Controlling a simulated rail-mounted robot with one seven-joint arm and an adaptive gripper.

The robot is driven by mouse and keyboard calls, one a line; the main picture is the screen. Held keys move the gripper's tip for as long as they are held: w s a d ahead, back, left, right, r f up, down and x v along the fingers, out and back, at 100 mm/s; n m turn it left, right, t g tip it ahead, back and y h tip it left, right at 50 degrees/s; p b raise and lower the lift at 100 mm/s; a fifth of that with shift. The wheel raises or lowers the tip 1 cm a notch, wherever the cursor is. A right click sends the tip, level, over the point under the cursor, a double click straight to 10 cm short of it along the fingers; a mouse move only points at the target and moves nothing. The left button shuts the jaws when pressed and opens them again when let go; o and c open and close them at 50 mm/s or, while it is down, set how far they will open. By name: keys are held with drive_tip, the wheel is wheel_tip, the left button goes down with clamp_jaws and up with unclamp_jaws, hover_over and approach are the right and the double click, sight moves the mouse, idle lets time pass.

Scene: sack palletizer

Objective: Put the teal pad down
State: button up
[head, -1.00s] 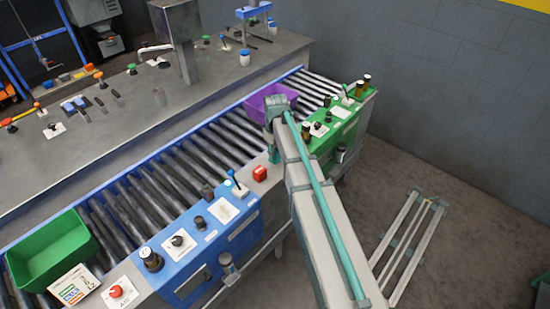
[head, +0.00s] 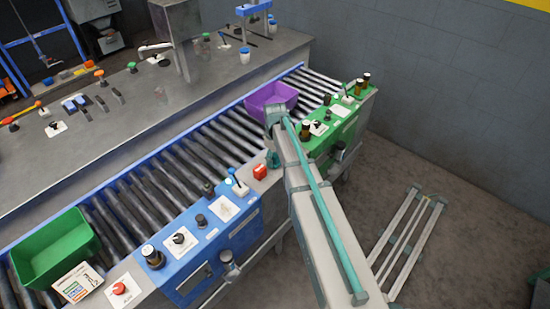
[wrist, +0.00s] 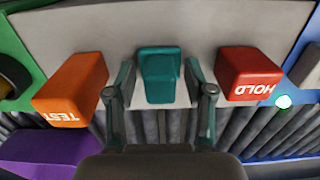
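The teal pad (wrist: 158,75) stands on a pale panel in the middle of the wrist view. An orange block marked TEST (wrist: 70,90) is left of it, and a red block marked HOLD (wrist: 247,75) is right of it. My gripper (wrist: 160,70) is open, with one finger on each side of the teal pad and a narrow gap showing on both sides. I cannot tell how far the fingertips stand above the panel. In the head view the red block (head: 260,172) shows left of my arm's end, which hides the orange block.
A roller conveyor (head: 165,175) runs behind the panel, with a purple bin (head: 270,95) and a green bin (head: 53,248) on it. Blue (head: 215,245) and green (head: 335,125) control boxes with knobs flank the panel. A metal frame (head: 410,240) lies on the floor.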

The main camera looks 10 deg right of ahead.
sight(275, 155)
wheel_tip(275, 155, up, 12)
drive_tip(key=b, duration=0.3)
drive_tip(key=shift+r, duration=0.15)
idle(0.4)
